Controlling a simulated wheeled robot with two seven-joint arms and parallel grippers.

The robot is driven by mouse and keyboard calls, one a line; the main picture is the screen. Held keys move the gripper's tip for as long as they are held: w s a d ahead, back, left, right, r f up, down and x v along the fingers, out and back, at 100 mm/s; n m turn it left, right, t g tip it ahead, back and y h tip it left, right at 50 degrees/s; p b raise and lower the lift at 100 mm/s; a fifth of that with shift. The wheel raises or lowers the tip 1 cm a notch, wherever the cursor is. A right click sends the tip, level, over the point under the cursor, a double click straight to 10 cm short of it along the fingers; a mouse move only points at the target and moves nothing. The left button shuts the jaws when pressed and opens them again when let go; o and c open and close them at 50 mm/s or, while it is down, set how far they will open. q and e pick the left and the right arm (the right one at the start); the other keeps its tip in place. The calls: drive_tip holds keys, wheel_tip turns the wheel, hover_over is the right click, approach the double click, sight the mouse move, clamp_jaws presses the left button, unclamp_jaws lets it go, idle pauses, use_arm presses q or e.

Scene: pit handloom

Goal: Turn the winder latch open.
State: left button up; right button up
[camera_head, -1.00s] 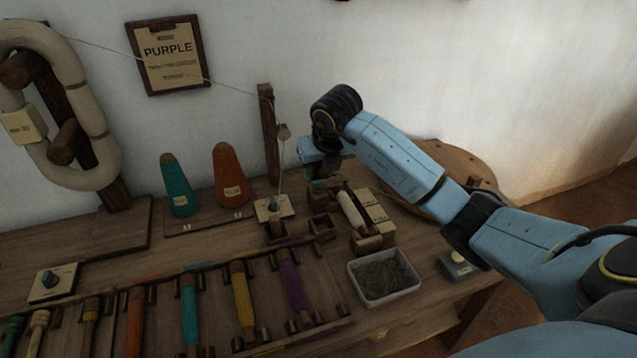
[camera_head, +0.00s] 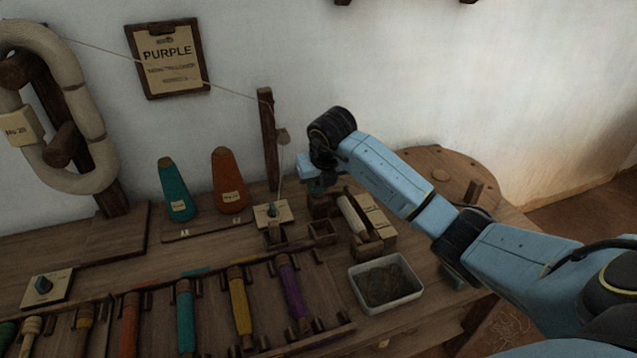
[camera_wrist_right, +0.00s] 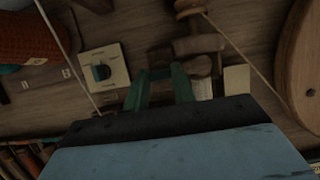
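The winder (camera_head: 368,244) is a small wooden frame with a pale roll (camera_head: 350,214) on the bench, right of centre in the head view. In the wrist view its wooden parts (camera_wrist_right: 200,44) lie just past my fingertips. I cannot make out the latch clearly; it may be among the dark wooden pieces at the gripper. My right gripper (camera_head: 318,188) is over the winder's far end. Its two green fingers stand apart in the wrist view (camera_wrist_right: 161,76), with dark wood showing between them. I cannot tell whether they touch it. My left gripper is out of view.
A cream plate with a dark knob (camera_head: 272,213) and a wooden post (camera_head: 269,140) with a thread stand left of the gripper. A round wooden disc (camera_head: 440,170) lies behind my right arm. A grey tray (camera_head: 386,302) sits in front. Colored bobbins (camera_head: 240,305) fill a rack at front left.

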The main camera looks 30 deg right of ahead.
drive_tip(key=shift+c, duration=1.1)
